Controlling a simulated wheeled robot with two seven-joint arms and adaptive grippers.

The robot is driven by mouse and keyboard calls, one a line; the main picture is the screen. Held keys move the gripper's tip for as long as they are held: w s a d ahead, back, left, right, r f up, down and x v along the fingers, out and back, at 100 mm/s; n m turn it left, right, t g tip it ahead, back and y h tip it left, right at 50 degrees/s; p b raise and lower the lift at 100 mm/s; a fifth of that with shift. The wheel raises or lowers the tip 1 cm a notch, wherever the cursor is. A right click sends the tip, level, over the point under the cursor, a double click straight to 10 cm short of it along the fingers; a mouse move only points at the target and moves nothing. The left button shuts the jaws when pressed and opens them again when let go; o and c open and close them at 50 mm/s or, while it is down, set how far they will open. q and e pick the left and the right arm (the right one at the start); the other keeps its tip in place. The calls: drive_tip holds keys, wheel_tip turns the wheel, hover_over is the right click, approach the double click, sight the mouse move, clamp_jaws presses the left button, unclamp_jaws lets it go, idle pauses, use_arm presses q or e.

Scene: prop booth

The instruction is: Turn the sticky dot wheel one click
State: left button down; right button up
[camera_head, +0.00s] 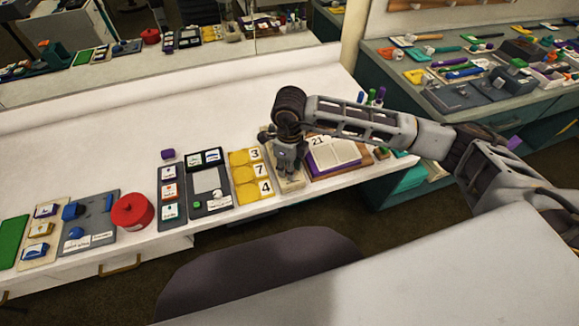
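My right gripper (288,170) points down over a small beige board (292,186) near the counter's front edge. The gripper covers most of this board. I cannot make out a sticky dot wheel for certain; whatever sits on the board under the gripper is hidden. Whether the fingers touch anything, and whether they are open or shut, is too small to tell. My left gripper is not in view.
A grey panel (211,207) and a red round pot (132,212) stand further left. The counter's back (190,110) is clear.

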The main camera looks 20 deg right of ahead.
drive_tip(key=o, duration=0.4)
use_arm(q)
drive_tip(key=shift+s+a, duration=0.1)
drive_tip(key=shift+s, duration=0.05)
use_arm(e)
drive_tip(key=shift+r, duration=0.15)
wheel_tip(320, 180, up, 12)
idle(0.6)
idle(0.5)
use_arm(q)
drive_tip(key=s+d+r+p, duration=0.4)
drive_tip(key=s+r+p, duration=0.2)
drive_tip(key=p, duration=0.3)
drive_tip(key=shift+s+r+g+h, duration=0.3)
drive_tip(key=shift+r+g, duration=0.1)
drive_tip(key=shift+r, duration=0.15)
use_arm(e)
wheel_tip(320, 180, up, 9)
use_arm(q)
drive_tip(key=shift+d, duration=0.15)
